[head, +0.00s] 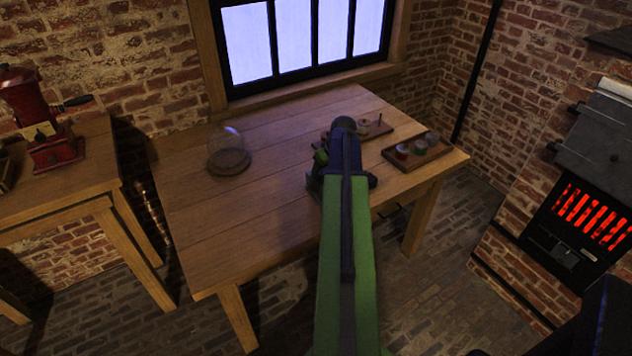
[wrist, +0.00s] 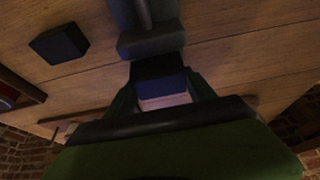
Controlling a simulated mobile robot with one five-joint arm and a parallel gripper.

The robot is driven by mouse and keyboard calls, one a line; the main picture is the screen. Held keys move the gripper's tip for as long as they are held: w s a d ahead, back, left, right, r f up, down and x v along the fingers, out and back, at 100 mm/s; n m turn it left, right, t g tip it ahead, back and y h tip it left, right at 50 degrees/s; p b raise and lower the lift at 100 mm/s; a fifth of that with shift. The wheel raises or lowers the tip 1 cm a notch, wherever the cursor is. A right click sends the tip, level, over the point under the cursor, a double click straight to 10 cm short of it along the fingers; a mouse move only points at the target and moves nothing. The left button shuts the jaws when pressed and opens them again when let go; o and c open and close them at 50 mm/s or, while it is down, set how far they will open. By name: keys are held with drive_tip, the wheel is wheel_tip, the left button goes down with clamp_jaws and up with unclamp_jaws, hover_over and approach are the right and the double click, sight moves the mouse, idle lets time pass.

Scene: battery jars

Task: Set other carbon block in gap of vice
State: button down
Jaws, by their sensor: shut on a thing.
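In the wrist view my gripper (wrist: 161,84) is shut on a dark block (wrist: 157,70), which looks like a carbon block. The block sits between the two fingers, right beside a grey metal piece (wrist: 150,44) that looks like part of the vice. I cannot tell whether the block touches it or is in its gap. Another black block (wrist: 60,45) rests on the table to the left, apart from the gripper. In the head view my arm hides the gripper, the held block and most of the vice area.
The wooden table (head: 240,205) has clear room at its left and front. A glass dome (head: 229,148) stands at the left. A tray (head: 392,157) with several small jars lies at the right, near a wooden board (head: 381,129). A glowing stove (head: 585,215) stands far right.

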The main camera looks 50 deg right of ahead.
drive_tip(key=shift+f+b, duration=2.15)
drive_tip(key=shift+b, duration=0.05)
drive_tip(key=shift+c, duration=1.6)
unclamp_jaws()
drive_tip(key=shift+r, duration=0.1)
drive_tip(key=shift+r, duration=0.1)
drive_tip(key=shift+r+p, duration=0.25)
drive_tip(key=shift+p, duration=0.2)
drive_tip(key=p+v, duration=1)
drive_tip(key=v, duration=0.1)
drive_tip(key=shift+s+r+p, duration=0.3)
drive_tip(key=shift+p, duration=0.1)
drive_tip(key=shift+a, duration=0.15)
